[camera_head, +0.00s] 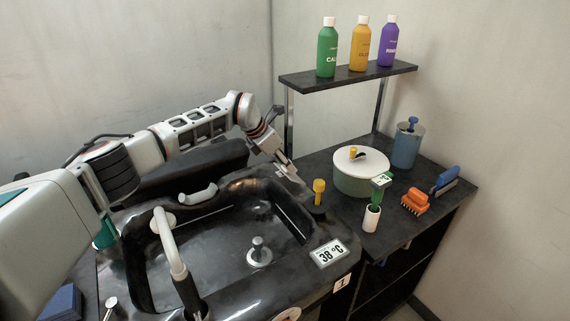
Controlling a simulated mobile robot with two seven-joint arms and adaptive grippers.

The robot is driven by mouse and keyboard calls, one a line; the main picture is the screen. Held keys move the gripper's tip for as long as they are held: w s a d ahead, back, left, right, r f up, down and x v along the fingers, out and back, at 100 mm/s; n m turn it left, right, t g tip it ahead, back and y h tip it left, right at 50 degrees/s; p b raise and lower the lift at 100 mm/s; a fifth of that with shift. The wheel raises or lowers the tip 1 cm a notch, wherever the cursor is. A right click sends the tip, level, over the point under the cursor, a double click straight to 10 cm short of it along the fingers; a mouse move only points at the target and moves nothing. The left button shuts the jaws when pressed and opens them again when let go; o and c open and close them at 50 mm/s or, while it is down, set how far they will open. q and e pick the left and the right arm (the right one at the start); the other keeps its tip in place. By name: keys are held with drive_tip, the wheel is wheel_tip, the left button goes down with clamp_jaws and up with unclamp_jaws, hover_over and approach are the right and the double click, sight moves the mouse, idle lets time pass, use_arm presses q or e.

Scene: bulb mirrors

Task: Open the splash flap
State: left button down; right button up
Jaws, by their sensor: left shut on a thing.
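The black basin (228,275) fills the lower middle. A dark raised panel (195,168), which looks like the splash flap, stands along its back edge. My left arm comes in from the left and reaches over this panel. My left gripper (288,170) points down at the basin's back right corner, shut on what seems to be part of the flap. The fingers hide the exact grip. My right gripper is out of view.
A yellow-topped knob (318,188) stands close right of the left gripper. A white-lidded pot (358,175), blue canister (407,146), white cup (371,218), orange brush (415,201) and blue brush (446,181) occupy the right counter. A shelf (345,76) with bottles is behind.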

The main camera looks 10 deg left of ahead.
use_arm(q)
drive_tip(key=c, duration=1.6)
unclamp_jaws()
drive_tip(key=shift+f, duration=0.1)
drive_tip(key=v, duration=1.2)
drive_tip(key=shift+d, duration=0.1)
drive_tip(key=shift+w, duration=0.1)
